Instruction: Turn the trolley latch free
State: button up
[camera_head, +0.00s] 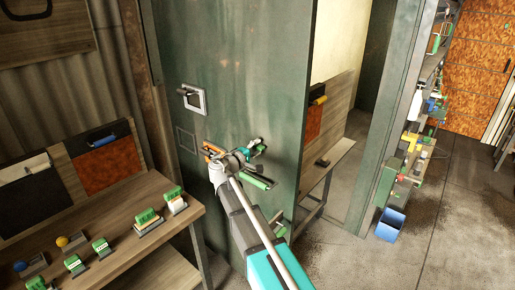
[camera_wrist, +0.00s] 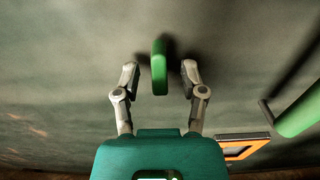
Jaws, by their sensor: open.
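A short green lever (camera_wrist: 159,67), which looks like the trolley latch, stands out from a grey-green metal surface in the wrist view. My gripper (camera_wrist: 160,76) is open, with one finger on each side of the lever and a visible gap on both sides. I see no contact. In the head view my arm reaches the large grey-green metal panel (camera_head: 245,75), and my wrist hides much of the spot around the lever. A longer green bar handle (camera_wrist: 298,115) is to the right in the wrist view; a green bar also shows below my wrist in the head view (camera_head: 257,183).
An orange-framed plate (camera_wrist: 241,146) lies beside my gripper. A wooden bench (camera_head: 105,215) with several green-topped blocks stands at left. A square switch plate (camera_head: 193,101) is on the panel above my wrist.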

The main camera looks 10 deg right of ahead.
jog(key=v, duration=1.1)
jog(key=shift+s, duration=0.1)
jog(key=s+d+f+m+g+y, duration=0.5)
jog(key=s+d+f+g, duration=0.3)
jog(key=s+d+f, duration=0.3)
jog(key=s+f+m+g+y, duration=0.3)
jog(key=s+f+y, duration=0.4)
jog(key=s, duration=0.4)
jog(key=shift+a+f+g+y, duration=0.3)
jog(key=shift+a+y, duration=0.2)
jog(key=shift+y, duration=0.4)
jog(key=shift+s, duration=0.1)
